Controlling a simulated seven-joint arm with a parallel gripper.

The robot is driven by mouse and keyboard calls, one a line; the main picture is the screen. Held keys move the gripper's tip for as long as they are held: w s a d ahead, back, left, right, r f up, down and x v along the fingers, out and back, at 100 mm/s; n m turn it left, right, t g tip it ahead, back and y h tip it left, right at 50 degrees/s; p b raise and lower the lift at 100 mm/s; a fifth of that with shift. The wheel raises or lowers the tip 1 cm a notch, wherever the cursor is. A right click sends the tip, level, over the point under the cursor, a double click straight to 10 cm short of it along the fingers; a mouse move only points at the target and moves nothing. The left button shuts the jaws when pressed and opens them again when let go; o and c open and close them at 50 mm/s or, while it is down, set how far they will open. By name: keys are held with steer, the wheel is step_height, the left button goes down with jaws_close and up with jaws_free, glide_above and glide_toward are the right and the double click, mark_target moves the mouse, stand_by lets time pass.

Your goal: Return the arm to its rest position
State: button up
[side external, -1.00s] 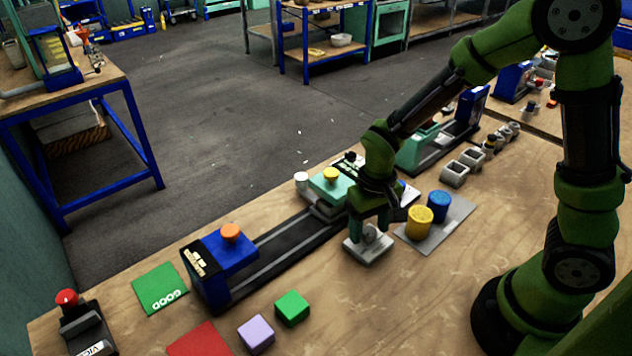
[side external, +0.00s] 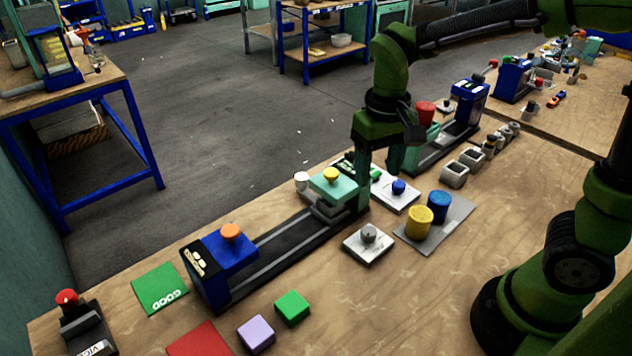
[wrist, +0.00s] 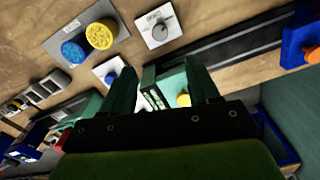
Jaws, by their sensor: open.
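My gripper (side external: 382,178) is raised above the bench in the side view, its fingers pointing down, spread and empty. In the wrist view my gripper (wrist: 160,85) shows its two fingers wide apart with nothing between them. A white plate with a grey knob (side external: 368,236) lies on the wooden bench, below and in front of the gripper. A white plate with a blue knob (side external: 398,188) is just beyond it, close to the right finger in the picture. The press (side external: 333,183) with a teal block and yellow knob stands left of the gripper.
A grey plate (side external: 458,222) holds a yellow and a blue cylinder. A green block (side external: 292,308), a lilac block (side external: 256,334), a green GOOD mat (side external: 160,288) and a red-button box (side external: 80,318) are toward the left front. A second press (side external: 465,115) stands behind right. Bare bench lies right of the cylinders.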

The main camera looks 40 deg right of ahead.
steer(key=shift+r, duration=0.95)
steer(key=shift+w, duration=0.1)
steer(key=s+d+r+m+t+y, duration=0.1)
steer(key=s+d+r+t+y, duration=0.1)
steer(key=s+r+t, duration=0.2)
steer(key=s+t, duration=0.3)
steer(key=s, duration=0.1)
steer(key=shift+r, duration=0.25)
